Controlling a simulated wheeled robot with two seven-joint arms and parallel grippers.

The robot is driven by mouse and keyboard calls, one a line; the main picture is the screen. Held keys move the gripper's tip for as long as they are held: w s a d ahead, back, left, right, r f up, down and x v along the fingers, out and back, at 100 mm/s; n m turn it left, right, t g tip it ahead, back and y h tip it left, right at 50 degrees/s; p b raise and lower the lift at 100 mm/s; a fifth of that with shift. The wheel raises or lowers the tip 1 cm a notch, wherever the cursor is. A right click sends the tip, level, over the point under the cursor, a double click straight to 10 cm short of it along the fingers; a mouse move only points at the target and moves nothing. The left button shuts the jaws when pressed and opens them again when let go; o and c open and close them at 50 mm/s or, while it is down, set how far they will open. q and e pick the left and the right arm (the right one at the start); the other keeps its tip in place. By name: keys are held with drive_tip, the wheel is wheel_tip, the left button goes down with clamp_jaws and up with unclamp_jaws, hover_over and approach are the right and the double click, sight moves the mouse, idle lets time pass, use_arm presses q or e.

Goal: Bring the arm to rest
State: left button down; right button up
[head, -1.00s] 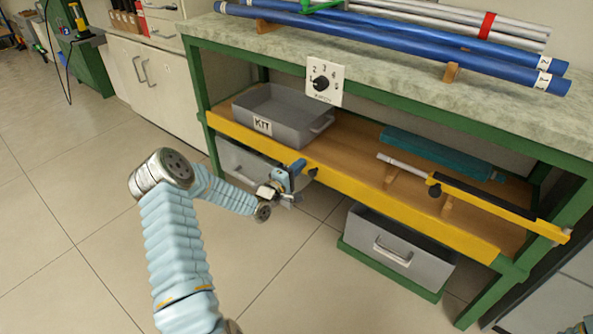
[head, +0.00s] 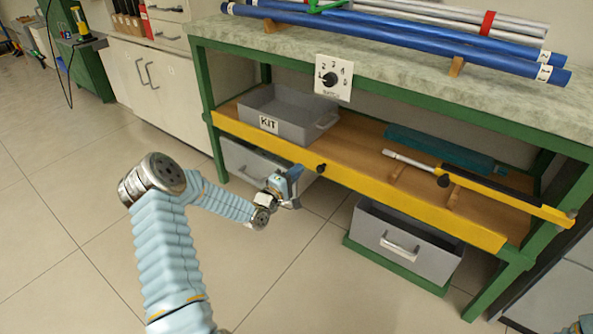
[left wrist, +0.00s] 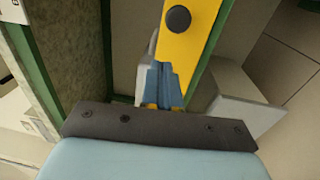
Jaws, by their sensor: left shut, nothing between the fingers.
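My left gripper (head: 292,184) is in front of the workbench, near the yellow front rail (head: 375,185) of its lower shelf. It is shut with nothing in it. In the left wrist view the shut fingers (left wrist: 162,88) show blue in front of the yellow rail (left wrist: 186,50) with its dark round knob. I cannot tell from that view how far they stand from the rail. My left arm is bent, with the elbow to the left over open floor. My right gripper is not in view; only a bit of blue shows at the bottom right corner of the head view.
A grey KIT tray (head: 290,131) stands on the lower shelf. A silver-tipped rod (head: 408,160) lies to its right, near a teal block (head: 440,148). Blue tubes (head: 400,40) lie on the bench top. Grey drawers (head: 405,245) sit below. The floor at left is clear.

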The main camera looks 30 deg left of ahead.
use_arm(q)
drive_tip(key=s, duration=0.8)
drive_tip(key=s+d+f+m+g+h+p, duration=0.1)
drive_tip(key=s+d+f+m+g, duration=0.25)
drive_tip(key=d+f, duration=0.4)
drive_tip(key=s+d+f+m+g+h+p, duration=0.25)
drive_tip(key=d+f+g, duration=0.2)
drive_tip(key=d, duration=0.65)
drive_tip(key=s+d+f+m+g, duration=0.2)
drive_tip(key=s+d+m+g, duration=0.2)
drive_tip(key=s, duration=0.5)
drive_tip(key=s+d+f+m+g, duration=0.3)
drive_tip(key=s+d+m+g, duration=0.2)
drive_tip(key=s, duration=0.4)
drive_tip(key=shift+s+d+g+y, duration=0.35)
drive_tip(key=shift+g+y, duration=0.1)
drive_tip(key=shift+g, duration=0.15)
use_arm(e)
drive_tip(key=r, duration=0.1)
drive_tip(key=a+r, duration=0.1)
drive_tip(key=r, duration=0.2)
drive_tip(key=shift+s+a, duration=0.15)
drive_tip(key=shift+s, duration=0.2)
